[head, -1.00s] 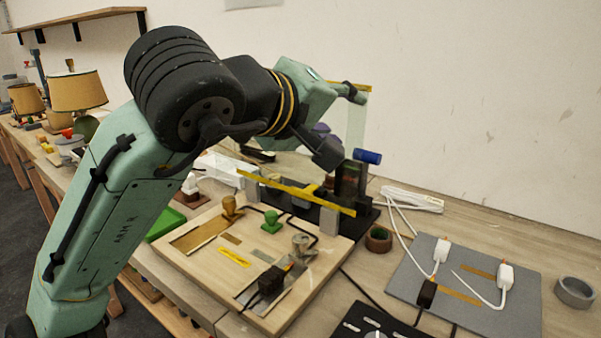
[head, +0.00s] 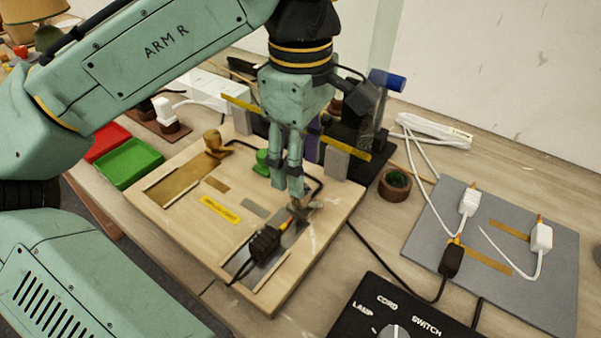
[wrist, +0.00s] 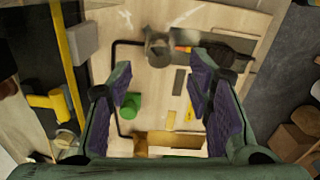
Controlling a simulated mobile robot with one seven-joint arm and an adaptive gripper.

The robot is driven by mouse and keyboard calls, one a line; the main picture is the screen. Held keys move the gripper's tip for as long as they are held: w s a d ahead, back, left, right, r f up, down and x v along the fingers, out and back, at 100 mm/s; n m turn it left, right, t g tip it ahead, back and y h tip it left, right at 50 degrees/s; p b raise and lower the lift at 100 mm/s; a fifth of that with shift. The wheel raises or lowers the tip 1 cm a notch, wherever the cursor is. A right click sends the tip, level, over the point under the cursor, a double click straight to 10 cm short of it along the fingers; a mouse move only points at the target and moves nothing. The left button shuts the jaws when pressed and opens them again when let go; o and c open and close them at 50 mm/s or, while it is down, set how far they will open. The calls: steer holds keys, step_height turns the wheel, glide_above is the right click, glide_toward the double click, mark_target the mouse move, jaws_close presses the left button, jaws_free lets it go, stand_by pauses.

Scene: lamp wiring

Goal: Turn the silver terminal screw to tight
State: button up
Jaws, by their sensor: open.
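The silver terminal screw (head: 306,206) stands on the light wooden board (head: 180,217), partly hidden behind my fingertips in the head view. In the wrist view the silver screw (wrist: 158,43) shows at top centre, past the fingertips. My gripper (head: 288,188) is open and points down over the board, close to the screw. In the wrist view the gripper (wrist: 165,85) has its fingers spread with nothing between them. A green screw (wrist: 130,105) shows lower left there. A brass screw (head: 213,143) stands at the board's far left. Whether the fingers touch the silver screw cannot be told.
A black plug block (head: 264,243) with a cord lies by the silver screw. A yellow bar (head: 345,147) and a grey block (head: 336,163) stand behind my gripper. A grey panel (head: 425,235) with white plugs is at right. A black switch box (head: 370,310) is in front.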

mark_target(306, 198)
steer(key=shift+f, duration=2.3)
steer(key=shift+c, duration=0.2)
jaws_close()
